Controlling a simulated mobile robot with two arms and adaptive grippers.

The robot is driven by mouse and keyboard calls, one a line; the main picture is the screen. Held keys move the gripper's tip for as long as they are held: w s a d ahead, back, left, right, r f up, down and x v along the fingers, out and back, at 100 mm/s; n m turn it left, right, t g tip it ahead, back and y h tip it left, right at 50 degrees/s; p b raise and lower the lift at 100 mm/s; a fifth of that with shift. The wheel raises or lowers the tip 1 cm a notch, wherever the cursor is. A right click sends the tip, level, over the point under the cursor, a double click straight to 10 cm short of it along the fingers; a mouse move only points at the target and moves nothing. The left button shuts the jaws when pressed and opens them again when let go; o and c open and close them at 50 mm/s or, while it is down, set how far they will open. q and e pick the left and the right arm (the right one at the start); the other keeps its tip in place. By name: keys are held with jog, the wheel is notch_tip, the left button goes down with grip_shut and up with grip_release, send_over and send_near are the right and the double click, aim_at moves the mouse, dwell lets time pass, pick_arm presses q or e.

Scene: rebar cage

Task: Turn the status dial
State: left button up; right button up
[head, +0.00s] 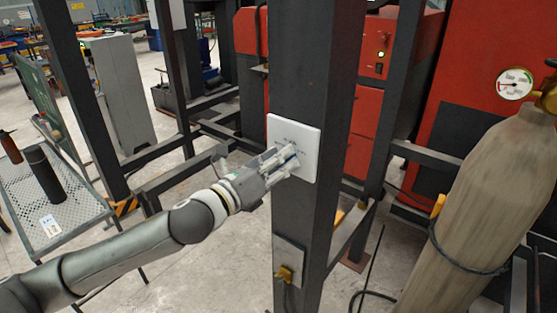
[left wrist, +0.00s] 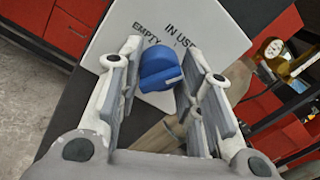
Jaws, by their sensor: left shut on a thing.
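The status dial is a blue knob (left wrist: 160,68) on a white plate (left wrist: 222,45) in the left wrist view. The words "EMPTY" and "IN USE" show on the plate beside the knob. I cannot tell surely which word the knob points to. In the head view the white plate (head: 309,136) is fixed to a dark upright post. My left gripper (head: 292,160) reaches it from the left, its fingertips at the plate. The gripper is shut on the dial, with a finger on each side of the knob. In the head view the fingers mostly hide the dial. My right gripper is out of view.
The dark post (head: 310,70) stands before red cabinets (head: 365,120). A tan gas cylinder (head: 490,200) with a gauge (head: 514,84) stands at the right. A mesh table (head: 75,205) holding a dark bottle (head: 45,172) is at the left. A lower plate with a yellow part (head: 286,273) sits on the post.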

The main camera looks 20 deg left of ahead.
pick_arm(q)
jog(key=n, duration=0.7)
jog(key=n+y+p, duration=0.1)
jog(key=n, duration=0.6)
jog(key=shift+f+n+t+p, duration=0.1)
jog(key=shift+n+t+p, duration=0.2)
jog(key=shift+f+n+p, duration=0.1)
jog(key=shift+n+p, duration=0.45)
jog(key=shift+n, duration=1.55)
jog(key=o, duration=1)
jog(key=shift+o, duration=0.2)
